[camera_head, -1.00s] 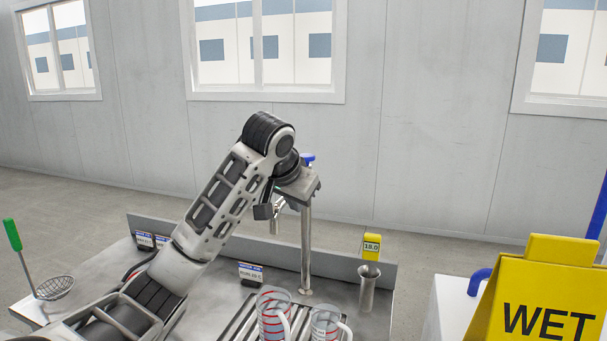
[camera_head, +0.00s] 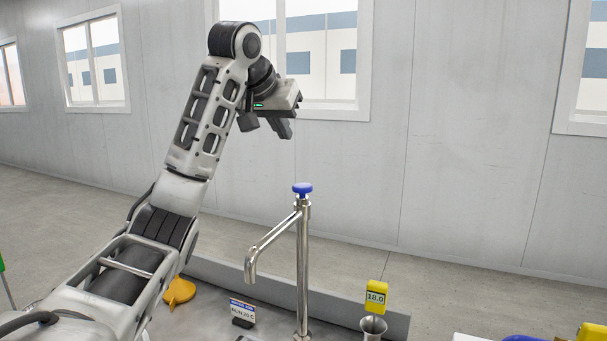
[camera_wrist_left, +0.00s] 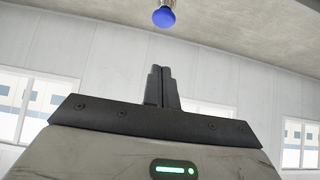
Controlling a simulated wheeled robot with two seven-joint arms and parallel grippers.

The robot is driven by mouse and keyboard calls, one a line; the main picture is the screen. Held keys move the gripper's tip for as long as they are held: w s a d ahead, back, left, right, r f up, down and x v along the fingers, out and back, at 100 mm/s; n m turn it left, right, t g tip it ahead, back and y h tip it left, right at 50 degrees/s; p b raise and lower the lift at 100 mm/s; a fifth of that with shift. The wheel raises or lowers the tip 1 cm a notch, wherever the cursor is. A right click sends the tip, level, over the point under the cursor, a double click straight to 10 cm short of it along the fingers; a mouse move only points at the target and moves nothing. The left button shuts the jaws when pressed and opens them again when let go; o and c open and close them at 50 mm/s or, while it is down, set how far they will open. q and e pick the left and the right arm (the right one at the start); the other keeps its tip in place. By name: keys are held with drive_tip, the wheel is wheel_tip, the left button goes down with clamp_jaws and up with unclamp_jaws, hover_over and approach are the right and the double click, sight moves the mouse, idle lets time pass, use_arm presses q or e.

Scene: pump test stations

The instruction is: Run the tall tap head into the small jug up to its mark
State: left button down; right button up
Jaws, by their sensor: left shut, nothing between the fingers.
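The tall tap head (camera_head: 302,250) is a slim chrome post with a blue knob (camera_head: 302,189) on top and a spout (camera_head: 262,252) angled down to the left. No water shows at the spout. My left gripper (camera_head: 288,131) is shut and empty, held in the air above the tap and slightly left of the knob, apart from it. In the left wrist view, the closed fingers (camera_wrist_left: 162,88) point toward the wall, and the blue knob (camera_wrist_left: 163,17) shows beyond them at the top edge. The small jug is out of view now. My right gripper is not in view.
A yellow meter (camera_head: 376,296) reading 18.0 stands at a metal cup (camera_head: 373,327) right of the tap. A small label stand (camera_head: 242,313) and a yellow funnel-like item (camera_head: 179,291) are to its left. A low metal backsplash (camera_head: 340,304) runs behind.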

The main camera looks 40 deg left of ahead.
use_arm(q)
drive_tip(key=p, duration=0.2)
approach(303, 184)
drive_tip(key=w, duration=0.3)
drive_tip(key=shift+w+a+f, duration=0.25)
drive_tip(key=shift+f, duration=0.3)
drive_tip(key=shift+w+a+f, duration=0.2)
drive_tip(key=shift+a+f, duration=0.1)
drive_tip(key=shift+f, duration=1.15)
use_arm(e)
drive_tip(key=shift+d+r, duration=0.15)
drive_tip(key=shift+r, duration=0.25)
